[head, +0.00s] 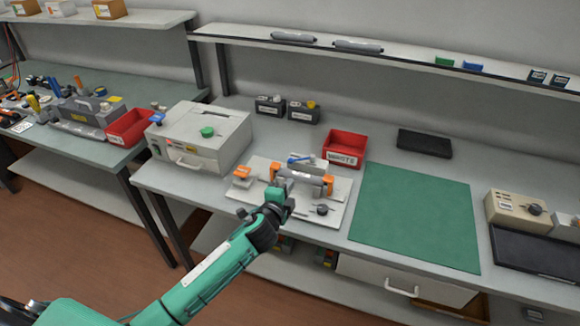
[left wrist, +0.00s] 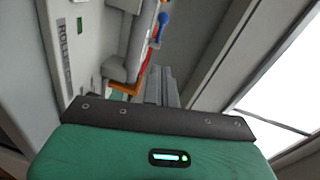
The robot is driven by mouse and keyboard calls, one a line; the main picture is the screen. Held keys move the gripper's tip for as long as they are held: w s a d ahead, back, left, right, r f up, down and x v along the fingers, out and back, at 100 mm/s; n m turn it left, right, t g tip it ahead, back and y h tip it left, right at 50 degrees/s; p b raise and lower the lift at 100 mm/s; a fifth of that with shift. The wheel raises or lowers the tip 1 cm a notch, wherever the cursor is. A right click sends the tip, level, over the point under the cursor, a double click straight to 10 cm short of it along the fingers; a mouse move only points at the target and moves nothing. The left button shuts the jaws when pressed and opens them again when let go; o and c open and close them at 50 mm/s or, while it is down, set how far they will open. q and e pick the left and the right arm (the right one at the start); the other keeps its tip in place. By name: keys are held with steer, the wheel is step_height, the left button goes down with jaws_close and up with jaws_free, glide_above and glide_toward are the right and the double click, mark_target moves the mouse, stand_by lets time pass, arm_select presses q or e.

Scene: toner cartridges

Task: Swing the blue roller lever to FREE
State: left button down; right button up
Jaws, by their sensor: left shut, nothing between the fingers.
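The blue roller lever (head: 300,159) sits at the back of a white fixture plate (head: 328,217) that holds a grey cartridge (head: 303,184) between orange clamps (head: 240,174). In the left wrist view the blue lever (left wrist: 163,20) shows near the top, beside a red strip and an orange clamp (left wrist: 125,90). My left gripper (head: 284,186) is over the front left of the fixture, in front of the lever. Its grey fingers (left wrist: 165,88) are shut and look empty. Whether they touch the fixture is hard to tell. My right gripper is out of view.
A white box machine (head: 215,155) with a green knob stands left of the fixture. A red bin (head: 345,146) is behind it to the right. A clear green mat (head: 415,215) lies to the right. A shelf (head: 400,55) runs above the bench.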

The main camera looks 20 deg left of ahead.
arm_select(q)
steer(key=p, duration=0.1)
glide_toward(296, 160)
steer(key=w+d, duration=0.2)
steer(key=d, duration=0.1)
steer(key=shift+w, duration=0.35)
steer(key=shift+w+a+f, duration=0.25)
steer(key=shift+w+a, duration=0.55)
steer(key=shift+a, duration=0.1)
steer(key=shift+w+a+f+p, duration=0.2)
steer(key=shift+w+a+p, duration=0.1)
steer(key=shift+w+a, duration=0.15)
